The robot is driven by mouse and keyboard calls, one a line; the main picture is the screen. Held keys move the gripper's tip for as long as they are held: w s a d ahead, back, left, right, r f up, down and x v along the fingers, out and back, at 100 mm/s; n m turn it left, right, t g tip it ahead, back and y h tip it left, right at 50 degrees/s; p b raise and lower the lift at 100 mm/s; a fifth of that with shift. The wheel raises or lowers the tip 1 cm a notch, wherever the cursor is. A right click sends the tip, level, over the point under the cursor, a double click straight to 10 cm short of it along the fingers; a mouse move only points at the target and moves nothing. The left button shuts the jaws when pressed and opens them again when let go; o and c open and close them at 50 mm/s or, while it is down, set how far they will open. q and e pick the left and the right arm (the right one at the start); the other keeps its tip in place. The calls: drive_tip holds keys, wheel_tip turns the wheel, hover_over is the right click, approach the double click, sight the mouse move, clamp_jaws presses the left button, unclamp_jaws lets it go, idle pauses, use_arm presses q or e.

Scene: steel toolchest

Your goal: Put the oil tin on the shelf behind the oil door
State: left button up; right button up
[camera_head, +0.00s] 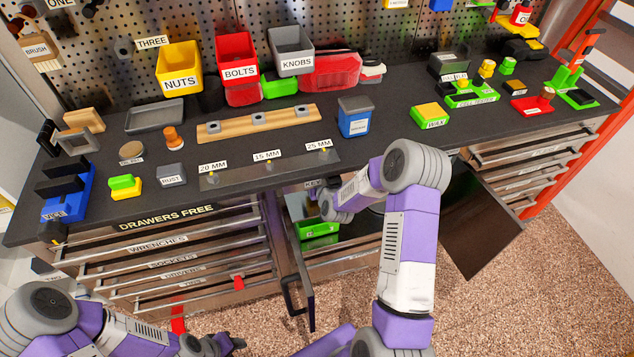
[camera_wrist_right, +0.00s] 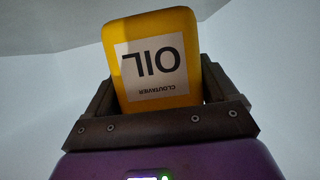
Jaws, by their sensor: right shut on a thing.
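The yellow oil tin (camera_wrist_right: 160,25) has a white OIL label, upside down in the right wrist view. My right gripper (camera_wrist_right: 163,92) is shut on it, one finger on each side. In the head view my right arm reaches into the open cabinet under the bench, and its gripper and the tin are hidden there. The cabinet's left door (camera_head: 301,275) stands open with its dark handle. A right door panel (camera_head: 482,228) also stands open. I cannot read which is the oil door. My left gripper (camera_head: 232,342) is low at the bottom left, away from the cabinet; its fingers are unclear.
A green bin (camera_head: 318,229) sits inside the cabinet, left of my right arm. The dark bench top (camera_head: 375,142) above holds bins, blocks and labelled trays. Drawers (camera_head: 180,255) lie to the left of the cabinet. The speckled floor in front is clear.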

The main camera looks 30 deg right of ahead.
drive_tip(key=shift+w+d+f+b, duration=0.15)
drive_tip(key=shift+f+b, duration=0.55)
drive_tip(key=shift+f, duration=1.15)
drive_tip(key=shift+r, duration=0.15)
drive_tip(key=o, duration=0.9)
drive_tip(key=shift+f, duration=0.25)
drive_tip(key=shift+o, duration=1)
drive_tip(key=shift+r, duration=0.1)
